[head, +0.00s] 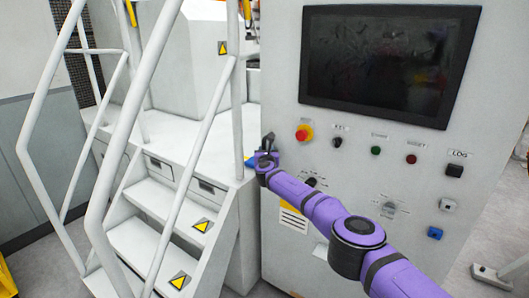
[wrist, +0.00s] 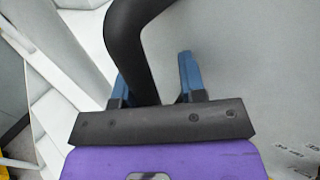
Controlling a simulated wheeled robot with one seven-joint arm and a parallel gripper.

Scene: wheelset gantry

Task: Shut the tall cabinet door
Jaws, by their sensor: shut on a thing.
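The tall grey cabinet (head: 285,120) stands in the middle and right of the head view, its front carrying a screen and buttons. A black handle (head: 268,140) is at the cabinet's left edge. A thick, curved black part of it fills the upper middle of the wrist view (wrist: 128,45). My gripper (head: 265,156) is at this handle, with my purple arm reaching in from the lower right. In the wrist view, the blue fingers of my gripper (wrist: 156,80) stand either side of the black bar, shut on it. I cannot tell how far the door stands from its frame.
White stairs (head: 150,205) with tubular railings (head: 205,140) stand close on the left of the cabinet. A red emergency button (head: 304,133), a dark screen (head: 390,60) and several knobs are on the cabinet front. Little floor shows between stairs and cabinet.

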